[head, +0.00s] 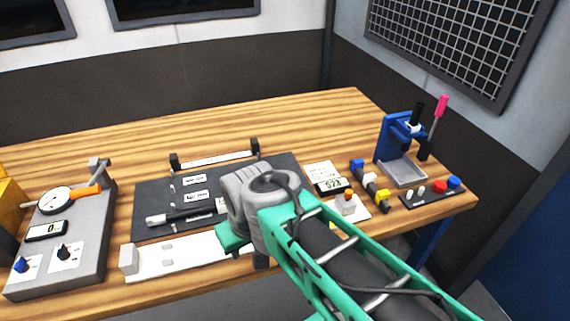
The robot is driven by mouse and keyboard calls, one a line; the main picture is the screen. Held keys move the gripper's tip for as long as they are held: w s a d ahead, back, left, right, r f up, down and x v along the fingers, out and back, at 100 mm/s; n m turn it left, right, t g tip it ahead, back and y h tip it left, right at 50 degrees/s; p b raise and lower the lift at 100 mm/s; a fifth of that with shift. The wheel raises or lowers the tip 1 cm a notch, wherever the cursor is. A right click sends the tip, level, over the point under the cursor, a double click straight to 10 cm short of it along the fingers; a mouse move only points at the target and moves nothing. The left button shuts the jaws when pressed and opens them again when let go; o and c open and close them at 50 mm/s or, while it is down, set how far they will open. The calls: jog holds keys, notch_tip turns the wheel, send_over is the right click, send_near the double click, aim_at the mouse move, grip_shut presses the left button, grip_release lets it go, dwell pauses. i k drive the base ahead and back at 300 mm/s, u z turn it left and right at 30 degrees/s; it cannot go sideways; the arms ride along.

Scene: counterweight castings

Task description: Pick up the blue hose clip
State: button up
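A small blue block-like piece (357,165) sits at the far end of a short dark and grey rod, right of the middle of the table. It looks like the blue hose clip, but it is too small to be sure. A yellow piece (382,196) is at the rod's near end. My arm's grey and green wrist is over the table's front middle, left of and nearer than the blue piece. My gripper (260,261) is mostly hidden below the wrist; only a dark part shows, and its opening cannot be seen.
A blue press stand (391,137) with a grey tray (405,175) stands at the right. A dark strip (419,198) with red and blue caps lies before it. A display (332,186) is left of the rod. A dark mat (150,198) lies left of my wrist. The table's back is clear.

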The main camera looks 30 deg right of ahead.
aim_at(359, 163)
jog(key=u, duration=0.95)
jog(key=k, duration=0.55)
jog(key=z, duration=1.25)
jog(key=i, duration=0.5)
jog(key=z, duration=0.05)
